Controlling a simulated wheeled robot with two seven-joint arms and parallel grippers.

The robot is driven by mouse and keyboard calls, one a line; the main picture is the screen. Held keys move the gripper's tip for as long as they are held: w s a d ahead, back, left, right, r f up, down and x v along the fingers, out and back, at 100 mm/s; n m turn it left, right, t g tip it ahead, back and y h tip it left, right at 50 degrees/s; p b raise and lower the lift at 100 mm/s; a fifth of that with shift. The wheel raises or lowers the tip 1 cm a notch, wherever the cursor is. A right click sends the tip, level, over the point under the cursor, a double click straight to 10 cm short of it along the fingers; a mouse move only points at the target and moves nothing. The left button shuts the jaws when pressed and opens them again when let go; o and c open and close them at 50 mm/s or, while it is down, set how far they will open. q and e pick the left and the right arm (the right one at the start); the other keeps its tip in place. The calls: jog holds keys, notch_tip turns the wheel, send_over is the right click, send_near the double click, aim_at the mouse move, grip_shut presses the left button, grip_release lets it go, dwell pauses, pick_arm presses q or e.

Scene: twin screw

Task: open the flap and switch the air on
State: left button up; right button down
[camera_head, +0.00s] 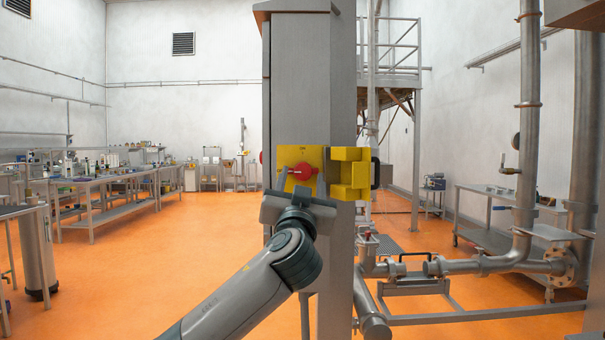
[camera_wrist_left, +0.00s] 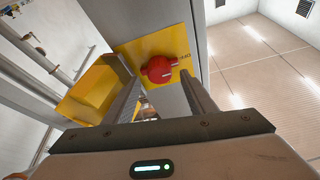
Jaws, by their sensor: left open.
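A red rotary switch (camera_head: 303,171) sits on a yellow plate (camera_head: 314,156) on the front of a grey cabinet post. The yellow box-like flap (camera_head: 350,174) stands open to the right of the plate, swung clear of the switch. In the left wrist view, the red switch (camera_wrist_left: 160,69) is uncovered and the flap (camera_wrist_left: 97,88) is at left. My left gripper (camera_head: 296,182) is open just in front of the switch. Its two fingers (camera_wrist_left: 160,82) point at the plate, one on each side of the switch; whether they touch it I cannot tell. My right gripper is out of view.
The grey cabinet post (camera_head: 300,80) stands close in front of me. Pipes and a valve (camera_head: 395,268) lie to the right. Workbenches (camera_head: 100,185) stand far left. The orange floor (camera_head: 170,260) is open on the left.

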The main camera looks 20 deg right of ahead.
pick_arm(q)
jog(key=shift+x, duration=0.8)
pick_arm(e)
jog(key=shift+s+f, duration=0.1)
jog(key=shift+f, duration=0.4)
pick_arm(q)
jog(key=shift+c, duration=0.6)
jog(key=c, duration=0.9)
